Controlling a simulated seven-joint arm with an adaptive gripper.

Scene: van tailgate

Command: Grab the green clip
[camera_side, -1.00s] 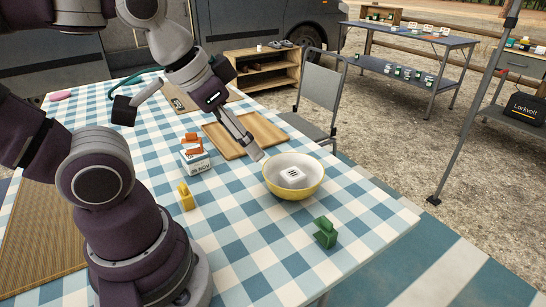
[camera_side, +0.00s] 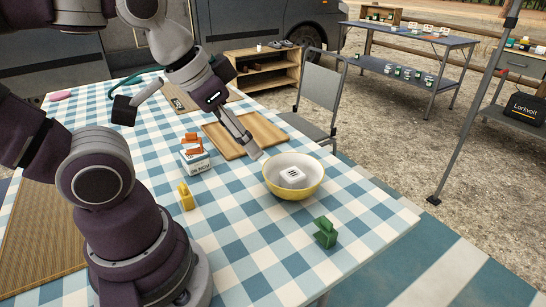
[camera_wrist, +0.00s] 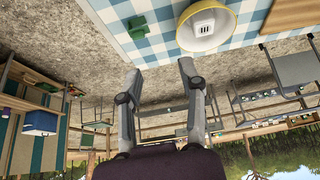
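The green clip (camera_side: 325,232) stands on the checked tablecloth near the table's right front edge, in front of the yellow bowl. In the wrist view the green clip (camera_wrist: 137,27) is at the top, left of the bowl. My gripper (camera_side: 254,152) is above the table, just behind and left of the bowl, well apart from the clip. In the wrist view my gripper (camera_wrist: 158,68) shows two fingers spread wide with nothing between them.
The yellow bowl (camera_side: 309,186) holds a white cube (camera_side: 292,176). A yellow clip (camera_side: 186,196), an orange clip (camera_side: 191,141) on a white block (camera_side: 195,162), and a wooden tray (camera_side: 266,128) are also on the table. The cloth between bowl and green clip is clear.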

